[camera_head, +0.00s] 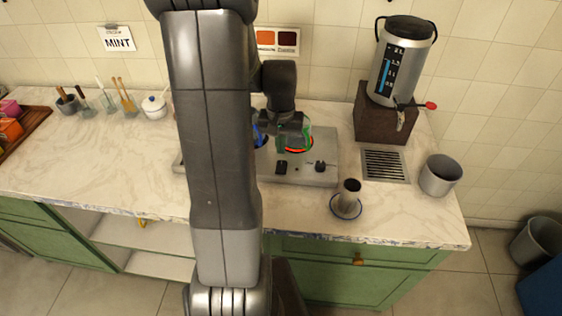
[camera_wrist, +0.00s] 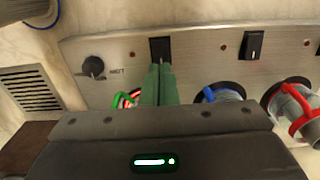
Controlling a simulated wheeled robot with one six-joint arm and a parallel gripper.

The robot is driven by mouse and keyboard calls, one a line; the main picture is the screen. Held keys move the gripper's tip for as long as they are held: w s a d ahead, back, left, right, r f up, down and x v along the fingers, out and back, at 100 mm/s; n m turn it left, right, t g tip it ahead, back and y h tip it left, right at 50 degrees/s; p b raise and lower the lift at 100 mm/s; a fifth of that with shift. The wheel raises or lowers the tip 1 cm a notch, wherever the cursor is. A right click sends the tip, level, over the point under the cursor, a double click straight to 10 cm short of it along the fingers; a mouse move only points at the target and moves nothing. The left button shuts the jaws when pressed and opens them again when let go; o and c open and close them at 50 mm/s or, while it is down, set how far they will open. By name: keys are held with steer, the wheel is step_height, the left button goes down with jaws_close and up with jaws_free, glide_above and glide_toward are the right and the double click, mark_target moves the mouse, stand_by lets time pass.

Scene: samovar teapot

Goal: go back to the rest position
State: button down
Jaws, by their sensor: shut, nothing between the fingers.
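My gripper (camera_head: 291,126) is over the metal stove (camera_head: 305,177), in front of the back wall. In the wrist view its two green-tinted fingers (camera_wrist: 158,84) are together, with nothing between them. Their tips appear beside a black rocker switch (camera_wrist: 161,48) on the stove's front; contact cannot be told. The arm reaches forward across the counter and hides part of the stove. A burner (camera_head: 299,146) glows red beside the gripper, with a green-trimmed glass vessel there.
A metal cup (camera_head: 350,190) stands on a saucer (camera_head: 345,212) at the counter's front. A samovar (camera_head: 402,62) on a brown block (camera_head: 377,118), a drain grate (camera_head: 385,166) and a grey pot (camera_head: 440,175) stand right. Blue-trimmed (camera_wrist: 220,94) and red-handled (camera_wrist: 297,112) vessels sit near the fingers.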

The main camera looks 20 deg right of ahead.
mark_target(281, 169)
steer(key=shift+f, duration=0.1)
step_height(281, 169, down, 7)
steer(key=b, duration=0.5)
stand_by(0.5)
